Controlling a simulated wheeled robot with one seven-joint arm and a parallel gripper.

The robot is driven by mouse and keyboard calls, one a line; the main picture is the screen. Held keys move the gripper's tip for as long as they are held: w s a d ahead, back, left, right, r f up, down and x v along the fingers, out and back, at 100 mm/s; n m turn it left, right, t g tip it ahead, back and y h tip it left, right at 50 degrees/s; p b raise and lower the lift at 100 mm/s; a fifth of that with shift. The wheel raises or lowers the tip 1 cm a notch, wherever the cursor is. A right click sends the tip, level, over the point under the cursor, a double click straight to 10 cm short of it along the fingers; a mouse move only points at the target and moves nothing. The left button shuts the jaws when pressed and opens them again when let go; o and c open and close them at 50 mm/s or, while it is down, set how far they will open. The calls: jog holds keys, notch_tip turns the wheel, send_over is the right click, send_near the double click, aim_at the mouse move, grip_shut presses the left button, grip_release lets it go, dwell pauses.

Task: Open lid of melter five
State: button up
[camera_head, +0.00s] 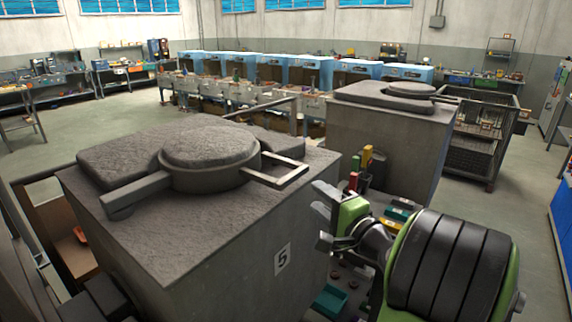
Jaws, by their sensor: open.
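Melter five (225,243) is a large grey block at the front, with a plate marked 5 (282,259) on its front face. Its round, rough-topped lid (210,147) sits level on a raised collar on top, and looks closed. A bar-shaped handle (283,176) sticks out from the lid to the right. A thick arm (136,192) runs from the collar to the lower left. My gripper (318,215) is open and empty, right of the melter's right edge and below the handle, apart from it. My green and black arm reaches in from the lower right.
A second grey melter (390,140) with a similar lid stands behind to the right. Small coloured items and teal trays (330,300) lie low beside my arm. A wire-mesh cage (487,150) stands farther right. Open floor (85,135) lies at the back left.

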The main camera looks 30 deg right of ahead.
aim_at(295, 178)
jog(key=w+p, duration=0.1)
jog(key=w, duration=0.3)
jog(key=w+p, duration=0.2)
jog(key=w, duration=0.3)
jog(key=w+p, duration=0.1)
jog(key=w, duration=0.3)
jog(key=shift+w+d, duration=0.2)
jog(key=shift+d, duration=0.15)
grip_shut()
